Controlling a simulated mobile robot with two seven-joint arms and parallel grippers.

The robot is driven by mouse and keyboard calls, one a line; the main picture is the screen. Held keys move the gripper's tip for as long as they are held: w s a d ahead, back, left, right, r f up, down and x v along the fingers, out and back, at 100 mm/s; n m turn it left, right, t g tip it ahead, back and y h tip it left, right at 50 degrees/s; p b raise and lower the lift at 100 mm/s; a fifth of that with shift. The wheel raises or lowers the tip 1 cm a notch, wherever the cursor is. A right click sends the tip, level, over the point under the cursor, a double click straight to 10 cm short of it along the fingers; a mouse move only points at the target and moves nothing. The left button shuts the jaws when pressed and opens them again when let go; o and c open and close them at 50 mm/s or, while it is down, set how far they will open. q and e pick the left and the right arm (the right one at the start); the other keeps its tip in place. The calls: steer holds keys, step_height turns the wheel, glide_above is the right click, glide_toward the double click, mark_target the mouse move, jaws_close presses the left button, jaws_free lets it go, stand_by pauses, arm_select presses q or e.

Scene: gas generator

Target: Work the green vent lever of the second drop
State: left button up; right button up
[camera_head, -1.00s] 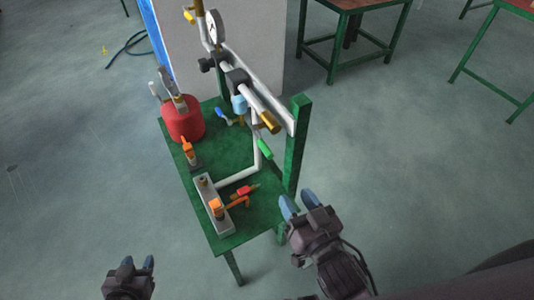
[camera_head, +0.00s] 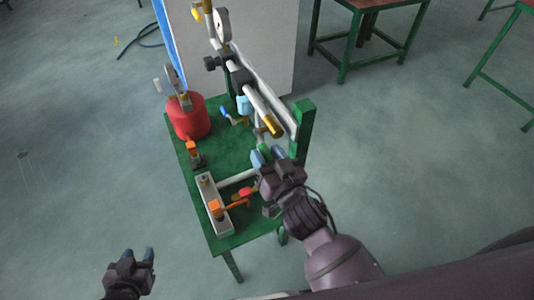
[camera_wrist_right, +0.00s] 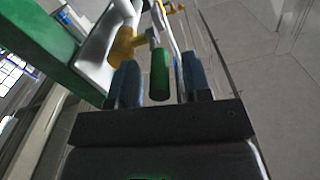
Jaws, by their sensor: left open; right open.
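The green vent lever (camera_wrist_right: 160,74) hangs below the white pipe, beside a brass fitting. In the right wrist view it lies between the two blue fingertips of my right gripper (camera_wrist_right: 161,84), which is open around it; contact with either finger cannot be seen. In the head view the lever (camera_head: 263,150) is mostly hidden by my right gripper (camera_head: 268,157). My left gripper (camera_head: 140,256) is open and empty, low at the left, away from the table.
The green table (camera_head: 228,150) carries a red tank (camera_head: 188,119), a blue-handled lever (camera_head: 225,112), a grey block with an orange handle (camera_head: 216,207) and a red handle (camera_head: 243,193). A green post (camera_head: 302,125) stands close to my right gripper. Open floor surrounds the table.

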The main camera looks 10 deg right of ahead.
steer(key=shift+w, duration=0.15)
jaws_close()
stand_by(0.4)
